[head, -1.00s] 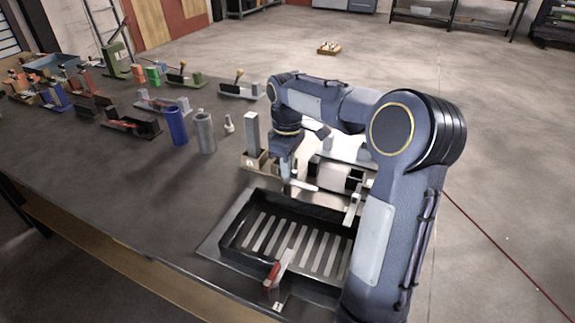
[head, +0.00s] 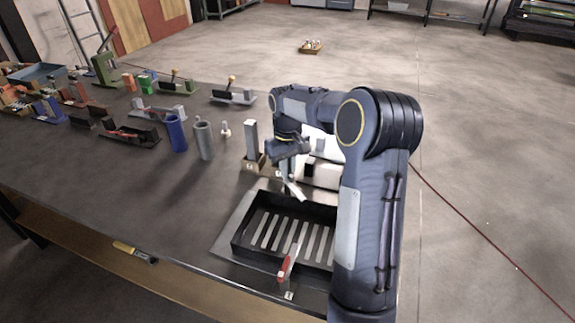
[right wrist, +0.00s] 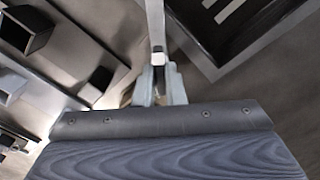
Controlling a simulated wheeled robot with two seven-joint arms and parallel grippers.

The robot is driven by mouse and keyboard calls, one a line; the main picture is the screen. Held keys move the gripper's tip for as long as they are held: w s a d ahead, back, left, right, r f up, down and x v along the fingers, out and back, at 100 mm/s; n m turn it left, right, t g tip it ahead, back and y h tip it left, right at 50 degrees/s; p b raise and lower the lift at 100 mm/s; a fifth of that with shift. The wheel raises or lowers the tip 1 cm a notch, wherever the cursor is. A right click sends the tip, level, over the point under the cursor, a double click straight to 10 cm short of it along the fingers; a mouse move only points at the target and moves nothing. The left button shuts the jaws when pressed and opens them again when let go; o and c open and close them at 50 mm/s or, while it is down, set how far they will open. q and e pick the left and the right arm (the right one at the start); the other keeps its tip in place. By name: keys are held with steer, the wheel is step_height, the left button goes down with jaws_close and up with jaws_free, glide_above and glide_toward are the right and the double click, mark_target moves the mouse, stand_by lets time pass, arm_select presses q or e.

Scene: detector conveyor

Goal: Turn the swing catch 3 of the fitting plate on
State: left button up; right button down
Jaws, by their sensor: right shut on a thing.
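My right gripper (head: 291,181) is beside the far wall of the black slotted tray. It is shut on a pale grey bar (head: 298,193), which looks like the arm of a swing catch. In the right wrist view the bar (right wrist: 155,22) runs up from between the fingers (right wrist: 158,88), near the tray's corner. I cannot read a catch number on it. The bar's mount and the fitting plate are largely hidden behind my gripper and arm. My left gripper is not in view.
The black tray (head: 240,240) has a red-handled lever (head: 285,268) at its near edge. An upright grey post (head: 251,140) stands just left of my gripper. Blue (head: 176,133) and grey (head: 204,140) cylinders stand further left.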

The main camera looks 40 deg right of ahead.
steer(key=m+p, duration=0.1)
steer(key=m, duration=0.4)
steer(key=shift+r+m+p, duration=0.1)
steer(key=shift+m+p, duration=0.75)
steer(key=shift+m, duration=1.65)
steer(key=c, duration=1.5)
jaws_free()
step_height(320, 180, up, 7)
steer(key=shift+r, duration=0.3)
